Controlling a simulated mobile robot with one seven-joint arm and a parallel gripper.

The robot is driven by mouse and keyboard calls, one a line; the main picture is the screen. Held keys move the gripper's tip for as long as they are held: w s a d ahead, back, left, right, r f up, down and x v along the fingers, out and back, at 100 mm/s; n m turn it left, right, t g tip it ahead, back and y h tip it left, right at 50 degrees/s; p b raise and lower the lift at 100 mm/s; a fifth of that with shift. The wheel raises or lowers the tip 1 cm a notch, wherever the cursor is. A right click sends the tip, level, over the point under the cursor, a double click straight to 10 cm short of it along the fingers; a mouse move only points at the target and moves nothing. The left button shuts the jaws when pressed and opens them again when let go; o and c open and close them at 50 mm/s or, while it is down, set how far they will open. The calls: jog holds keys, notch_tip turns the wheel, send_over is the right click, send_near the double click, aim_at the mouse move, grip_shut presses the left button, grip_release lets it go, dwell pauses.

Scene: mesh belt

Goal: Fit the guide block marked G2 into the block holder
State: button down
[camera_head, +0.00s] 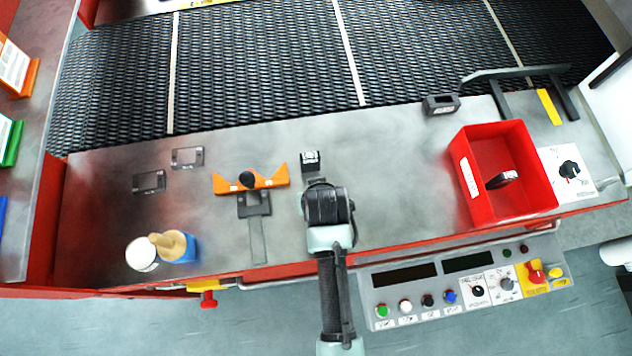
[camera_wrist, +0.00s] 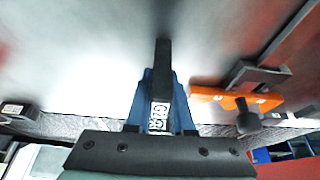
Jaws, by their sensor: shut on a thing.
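My gripper (camera_head: 311,176) is shut on a dark guide block (camera_head: 310,160), which stands out beyond the fingertips above the grey bench. In the wrist view the block (camera_wrist: 162,85) sits upright between the blue fingers, with a white label whose characters I cannot read for certain. An orange cross-piece with a black knob (camera_head: 249,181) is over a dark grey fixture (camera_head: 254,206) to the left of my gripper. A small dark labelled box (camera_head: 440,105) sits by the belt edge to the right. I cannot tell for certain which one is the block holder.
A red bin (camera_head: 478,205) at the right holds a dark labelled piece (camera_head: 502,180). Two flat dark plates (camera_head: 149,182) (camera_head: 187,157), a white cup (camera_head: 141,254) and a blue block with wooden pegs (camera_head: 178,247) are at the left. The mesh belt (camera_head: 260,70) runs behind.

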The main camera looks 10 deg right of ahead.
jog(key=shift+f, duration=0.2)
jog(key=shift+f, duration=0.2)
jog(key=c, duration=0.8)
grip_release()
jog(key=shift+r, duration=0.15)
